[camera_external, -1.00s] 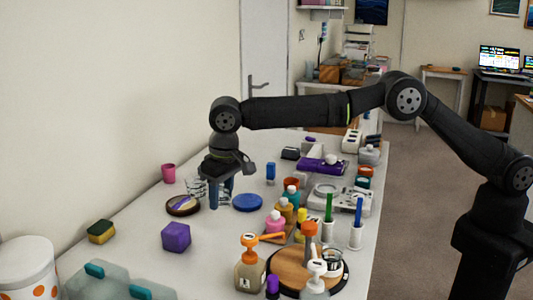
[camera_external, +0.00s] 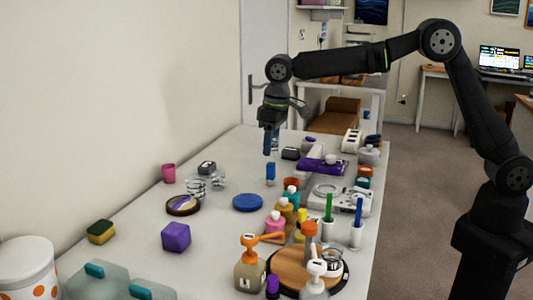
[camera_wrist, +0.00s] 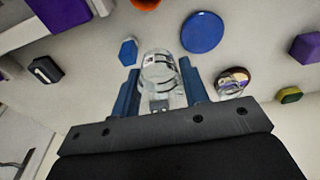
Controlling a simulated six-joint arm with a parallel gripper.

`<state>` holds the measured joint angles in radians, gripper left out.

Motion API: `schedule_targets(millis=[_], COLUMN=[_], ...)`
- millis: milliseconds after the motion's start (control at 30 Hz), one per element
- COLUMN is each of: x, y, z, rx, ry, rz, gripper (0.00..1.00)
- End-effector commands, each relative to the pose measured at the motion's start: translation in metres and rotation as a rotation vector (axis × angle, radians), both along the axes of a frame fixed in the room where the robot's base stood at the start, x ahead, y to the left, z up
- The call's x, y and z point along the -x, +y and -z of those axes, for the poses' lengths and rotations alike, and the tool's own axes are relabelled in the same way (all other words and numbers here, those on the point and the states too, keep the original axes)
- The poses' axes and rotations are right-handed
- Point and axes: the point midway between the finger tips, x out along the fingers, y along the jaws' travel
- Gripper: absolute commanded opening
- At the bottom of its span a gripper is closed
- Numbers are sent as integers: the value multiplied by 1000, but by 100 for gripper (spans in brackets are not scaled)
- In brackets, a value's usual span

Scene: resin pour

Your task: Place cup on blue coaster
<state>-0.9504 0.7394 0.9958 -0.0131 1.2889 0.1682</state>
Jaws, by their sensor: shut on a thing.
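The cup is a clear glass (camera_wrist: 160,72) with dark bands, held between the blue fingers of my gripper (camera_wrist: 158,92) in the wrist view. In the external view my gripper (camera_external: 271,140) is raised above the far part of the table, and the cup is mostly hidden by the fingers. The blue coaster (camera_external: 247,202) lies flat and bare on the table, below and nearer than my gripper. It also shows at the top of the wrist view (camera_wrist: 202,32).
Clear glasses (camera_external: 197,188) stand near a round dark coaster (camera_external: 183,206) at left. A small blue object (camera_external: 270,172) stands below my gripper. Bottles (camera_external: 284,212) crowd the coaster's right side. A purple cube (camera_external: 176,237) sits nearer. Table is free just left of the blue coaster.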

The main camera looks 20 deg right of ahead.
Motion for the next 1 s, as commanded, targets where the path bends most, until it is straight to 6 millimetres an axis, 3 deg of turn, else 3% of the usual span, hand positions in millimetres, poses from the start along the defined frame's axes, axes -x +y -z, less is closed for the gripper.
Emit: schedule_targets(millis=[100,267,700,1000], x=[-5,-3,40,49], y=[-25,-31,48,66], z=[-2,2,57,73], rx=[-1,-3,-2,-4], ry=[0,-1,0,-1], rz=[-36,-63,-66,-62], gripper=[20,20,20,20])
